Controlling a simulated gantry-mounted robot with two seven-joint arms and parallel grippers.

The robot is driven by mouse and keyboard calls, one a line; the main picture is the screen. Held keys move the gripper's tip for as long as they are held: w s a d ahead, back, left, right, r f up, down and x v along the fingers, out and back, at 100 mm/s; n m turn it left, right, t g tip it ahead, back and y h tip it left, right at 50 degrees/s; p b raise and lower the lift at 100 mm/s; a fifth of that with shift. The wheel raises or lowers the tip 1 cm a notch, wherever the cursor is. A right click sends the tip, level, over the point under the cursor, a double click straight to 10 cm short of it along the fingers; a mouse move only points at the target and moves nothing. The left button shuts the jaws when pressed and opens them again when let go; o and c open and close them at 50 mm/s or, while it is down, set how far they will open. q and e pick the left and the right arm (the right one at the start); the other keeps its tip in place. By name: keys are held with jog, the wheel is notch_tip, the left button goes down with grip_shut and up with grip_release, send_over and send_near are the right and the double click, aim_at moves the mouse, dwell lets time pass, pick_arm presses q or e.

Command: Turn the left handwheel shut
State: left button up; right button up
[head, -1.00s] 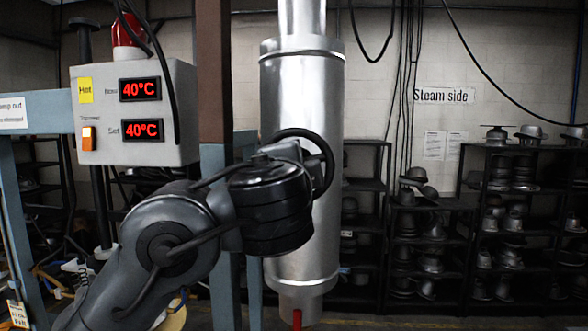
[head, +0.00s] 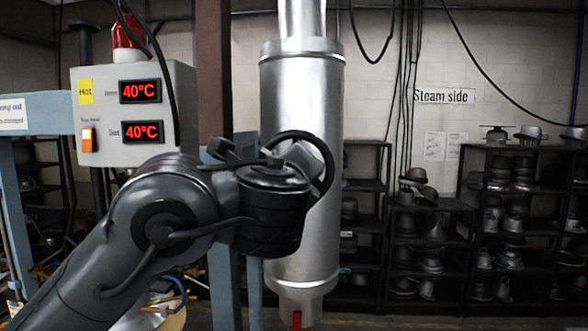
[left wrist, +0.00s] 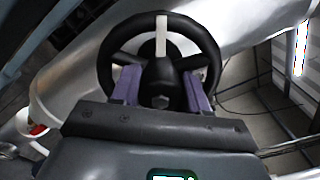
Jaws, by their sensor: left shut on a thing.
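In the left wrist view a black handwheel (left wrist: 211,52) with a round rim, spokes and a dark hub faces me. A white stripe on it points to the top of the picture. My left gripper (left wrist: 160,88) has its two purple fingers on either side of the hub, shut on the handwheel. In the head view my left arm reaches in front of the silver cylinder and hides the fingers. A black curved ring shows behind my wrist there; I cannot tell whether it is the wheel rim. My right gripper is in neither view.
A silver cylinder (head: 300,90) stands behind my left wrist. A grey control box (head: 180,75) left of it shows 40°C on both displays. A blue frame (head: 40,108) is at the left. Dark shelves with hats (head: 420,235) stand at the back right.

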pick_arm(q)
jog(key=m, duration=0.5)
jog(key=shift+r+m, duration=0.1)
jog(key=shift+m, duration=0.3)
jog(key=m, duration=0.5)
jog(key=shift+m+p, duration=0.3)
jog(key=shift+p, duration=0.05)
jog(key=o, duration=0.8)
jog(key=shift+s, duration=0.1)
